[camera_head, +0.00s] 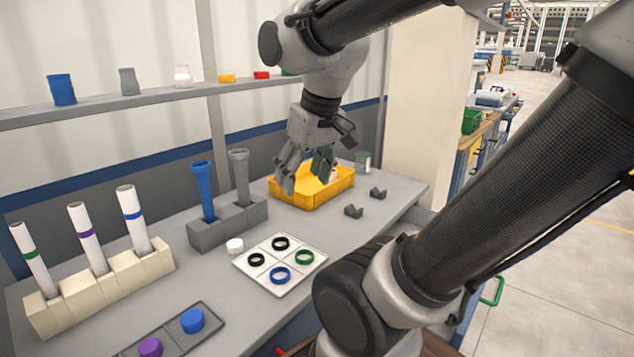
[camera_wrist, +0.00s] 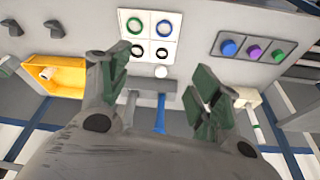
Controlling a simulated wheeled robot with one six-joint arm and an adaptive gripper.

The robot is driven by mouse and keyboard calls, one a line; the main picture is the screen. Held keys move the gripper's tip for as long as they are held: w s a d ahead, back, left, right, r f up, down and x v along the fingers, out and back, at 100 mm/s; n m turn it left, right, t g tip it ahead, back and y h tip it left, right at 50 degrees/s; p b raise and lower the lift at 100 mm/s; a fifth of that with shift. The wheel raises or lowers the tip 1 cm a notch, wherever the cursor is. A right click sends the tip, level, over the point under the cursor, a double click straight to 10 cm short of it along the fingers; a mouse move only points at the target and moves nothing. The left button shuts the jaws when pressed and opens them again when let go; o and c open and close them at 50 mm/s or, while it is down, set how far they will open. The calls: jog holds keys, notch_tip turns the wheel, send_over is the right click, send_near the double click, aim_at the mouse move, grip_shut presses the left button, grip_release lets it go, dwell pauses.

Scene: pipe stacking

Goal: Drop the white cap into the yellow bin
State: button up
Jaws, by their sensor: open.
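The small white cap (camera_head: 235,245) lies on the grey table, left of the white ring tray. It also shows in the wrist view (camera_wrist: 161,72), in the gap between my fingers but apart from them. The yellow bin (camera_head: 325,194) stands at the far right of the table. In the wrist view the bin (camera_wrist: 44,75) is to the left, with a white object (camera_wrist: 72,73) in it. My gripper (camera_head: 304,174) is open and empty, raised above the table. In the head view it overlaps the bin and hides part of it.
A tray (camera_head: 248,266) holds black, blue and green rings. A grey rack (camera_head: 226,228) with blue and grey pipes stands behind the cap. A cream rack (camera_head: 103,288) holds white pipes. Blue and purple caps sit in a grey tray (camera_head: 175,337). Two dark brackets lie near the bin.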

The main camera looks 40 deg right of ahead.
jog(key=shift+o, duration=0.5)
jog(key=s, duration=0.3)
jog(key=shift+s+d+f, duration=0.1)
jog(key=shift+s+f, duration=0.05)
jog(key=shift+f, duration=0.1)
jog(key=n+g, duration=0.4)
jog(key=n, duration=0.2)
send_over(234, 243)
notch_tip(234, 243, down, 21)
jog(key=shift+d+r, duration=0.1)
jog(key=shift+r+n, duration=0.15)
jog(key=shift+n, duration=0.25)
jog(key=shift+w+f, duration=0.2)
jog(key=shift+f, duration=0.15)
notch_tip(234, 243, down, 7)
jog(key=shift+s+f, duration=0.1)
jog(key=shift+s, duration=0.05)
jog(key=c, duration=0.9)
